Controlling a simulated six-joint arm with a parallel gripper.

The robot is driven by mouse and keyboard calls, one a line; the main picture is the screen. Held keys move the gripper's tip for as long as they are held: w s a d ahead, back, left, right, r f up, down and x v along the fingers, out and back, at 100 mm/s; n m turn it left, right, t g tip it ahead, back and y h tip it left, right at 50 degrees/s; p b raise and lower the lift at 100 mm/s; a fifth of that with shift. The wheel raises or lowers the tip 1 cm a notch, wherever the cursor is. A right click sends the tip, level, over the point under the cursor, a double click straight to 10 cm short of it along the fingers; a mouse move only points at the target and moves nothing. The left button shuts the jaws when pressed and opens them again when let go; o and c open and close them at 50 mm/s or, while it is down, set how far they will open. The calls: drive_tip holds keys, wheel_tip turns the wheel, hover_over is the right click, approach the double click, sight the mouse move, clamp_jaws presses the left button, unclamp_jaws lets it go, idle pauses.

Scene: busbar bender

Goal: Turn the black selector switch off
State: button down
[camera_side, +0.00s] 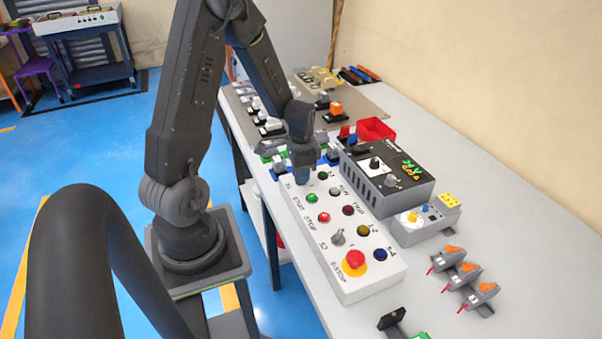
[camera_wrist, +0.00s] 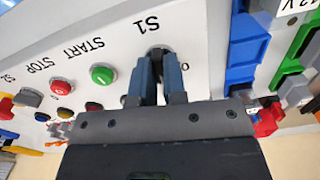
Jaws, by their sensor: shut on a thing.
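The black selector switch (camera_wrist: 158,49) sits at the S1 label on the white control box (camera_side: 371,284). In the wrist view only its dark top edge shows between the fingertips; the rest is hidden by them. In the side view my gripper covers it. My gripper (camera_side: 302,178) points down at the far end of the box. Its two blue-grey fingers, also seen in the wrist view (camera_wrist: 160,72), are close together and shut on the switch. Which way the switch points cannot be made out.
On the box are a green START button (camera_side: 311,198), a red STOP button (camera_side: 323,217), a grey S2 switch (camera_side: 338,237) and a red emergency stop (camera_side: 355,260). A black-topped device (camera_side: 388,175) stands close to the right. Blue and green parts (camera_wrist: 247,45) lie beyond the box end.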

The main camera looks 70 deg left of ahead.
drive_tip(key=n, duration=1)
drive_tip(key=shift+n, duration=0.3)
idle(0.4)
drive_tip(key=c, duration=1.2)
unclamp_jaws()
wheel_tip(320, 180, up, 14)
drive_tip(key=shift+f, duration=0.1)
drive_tip(key=s+d+r+m+t, duration=0.2)
drive_tip(key=s+d+r+m, duration=0.1)
drive_tip(key=d, duration=0.3)
drive_tip(key=s+d+r+m+t, duration=0.1)
drive_tip(key=s+d+r+m, duration=0.2)
drive_tip(key=d, duration=0.4)
drive_tip(key=s+d+r+m+t, duration=0.2)
drive_tip(key=s+d+r+m, duration=0.1)
drive_tip(key=d, duration=0.4)
drive_tip(key=shift+r+t, duration=0.3)
